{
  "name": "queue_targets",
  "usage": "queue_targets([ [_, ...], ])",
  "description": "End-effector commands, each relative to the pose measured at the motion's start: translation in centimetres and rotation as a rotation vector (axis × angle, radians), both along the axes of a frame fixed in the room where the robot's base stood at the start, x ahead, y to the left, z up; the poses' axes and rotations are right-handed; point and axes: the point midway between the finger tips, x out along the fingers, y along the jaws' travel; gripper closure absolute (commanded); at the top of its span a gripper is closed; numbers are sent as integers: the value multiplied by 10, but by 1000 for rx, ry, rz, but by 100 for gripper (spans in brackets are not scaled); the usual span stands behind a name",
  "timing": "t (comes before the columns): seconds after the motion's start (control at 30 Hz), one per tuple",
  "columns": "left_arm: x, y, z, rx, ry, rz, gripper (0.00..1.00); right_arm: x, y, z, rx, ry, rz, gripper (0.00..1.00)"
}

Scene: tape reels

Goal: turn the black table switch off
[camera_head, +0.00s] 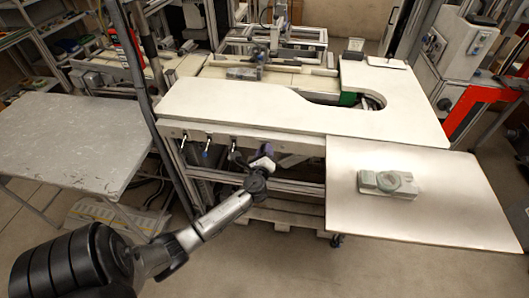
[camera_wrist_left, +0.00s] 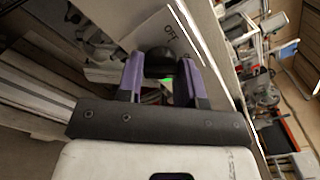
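The black table switch (camera_wrist_left: 158,62) shows in the left wrist view as a round black knob beside an OFF label, with a small green light close to it. My left gripper (camera_wrist_left: 160,72) has its two purple fingers apart, one on each side of the knob. I cannot tell whether they touch it. In the head view my left gripper (camera_head: 264,152) is at the front edge of the white table (camera_head: 250,110). The switch between the fingers is not clear there. My right gripper is not in view.
More knobs, one black (camera_head: 184,138) and one blue (camera_head: 206,150), stick out of the table front to the left. A side panel (camera_head: 440,205) with a pale greenish block (camera_head: 388,184) lies at the right. A grey table (camera_head: 70,140) stands at the left.

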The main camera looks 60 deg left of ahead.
Motion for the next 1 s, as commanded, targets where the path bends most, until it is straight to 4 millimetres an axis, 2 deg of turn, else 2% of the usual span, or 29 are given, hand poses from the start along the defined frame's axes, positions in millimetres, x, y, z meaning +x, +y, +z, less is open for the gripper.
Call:
queue_targets([
  [0.03,0,0,0,0,0,0,74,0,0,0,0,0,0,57],
  [0.2,0,0,0,0,0,0,90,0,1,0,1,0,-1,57],
  [0.57,0,-1,-1,-56,-66,-1,90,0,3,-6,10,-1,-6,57],
  [1.0,0,-1,-1,-308,-357,1,90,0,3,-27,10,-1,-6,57],
])
